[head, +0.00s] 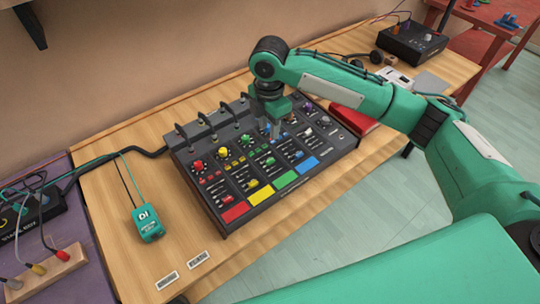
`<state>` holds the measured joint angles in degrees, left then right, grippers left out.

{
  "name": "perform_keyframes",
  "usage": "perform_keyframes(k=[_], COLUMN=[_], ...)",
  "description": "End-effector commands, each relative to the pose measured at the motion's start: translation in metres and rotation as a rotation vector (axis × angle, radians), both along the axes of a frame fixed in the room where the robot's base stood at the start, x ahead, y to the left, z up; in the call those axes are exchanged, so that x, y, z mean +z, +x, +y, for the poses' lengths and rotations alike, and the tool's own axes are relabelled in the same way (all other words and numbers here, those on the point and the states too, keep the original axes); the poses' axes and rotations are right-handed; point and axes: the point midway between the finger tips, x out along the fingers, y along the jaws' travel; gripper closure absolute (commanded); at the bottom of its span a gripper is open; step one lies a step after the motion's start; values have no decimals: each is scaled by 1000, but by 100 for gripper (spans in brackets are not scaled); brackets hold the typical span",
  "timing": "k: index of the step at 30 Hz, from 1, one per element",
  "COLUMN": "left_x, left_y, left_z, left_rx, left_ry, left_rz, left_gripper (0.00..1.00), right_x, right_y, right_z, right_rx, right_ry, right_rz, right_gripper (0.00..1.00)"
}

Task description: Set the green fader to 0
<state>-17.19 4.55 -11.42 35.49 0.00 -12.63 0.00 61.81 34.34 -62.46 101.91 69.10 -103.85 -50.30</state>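The mixer (246,220) is a dark console on the wooden table, with coloured knobs, short faders and red, yellow, green and blue pads along its front. The green fader (269,161) has a small green cap in the channel above the green pad (286,179). My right gripper (274,131) points down over the back-middle of the mixer, behind the green fader cap and near the blue knob. It looks apart from the green cap. Its fingers are small and dark, so their opening is unclear. My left gripper is out of view.
A black box (411,43) stands at the far right. The table's front left is mostly clear.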

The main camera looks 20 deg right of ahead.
Motion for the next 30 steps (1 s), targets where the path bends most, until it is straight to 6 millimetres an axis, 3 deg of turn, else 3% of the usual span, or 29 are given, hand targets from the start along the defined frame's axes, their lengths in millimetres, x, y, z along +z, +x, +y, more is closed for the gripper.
perform_keyframes(k=[4, 8, 21, 30], left_x=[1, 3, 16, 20], left_y=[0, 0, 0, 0], left_z=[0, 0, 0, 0], left_rx=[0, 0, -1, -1], left_ry=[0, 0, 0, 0], left_rz=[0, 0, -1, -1], left_gripper=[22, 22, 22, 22], right_x=[2, -13, -101, -132], right_y=[3, 2, 2, 2], right_z=[-4, -4, -4, -4], right_rx=[7, 7, 6, 7], right_ry=[-9, -10, -10, -8], right_rz=[5, 9, 7, 5], right_gripper=[66, 66, 66, 66])
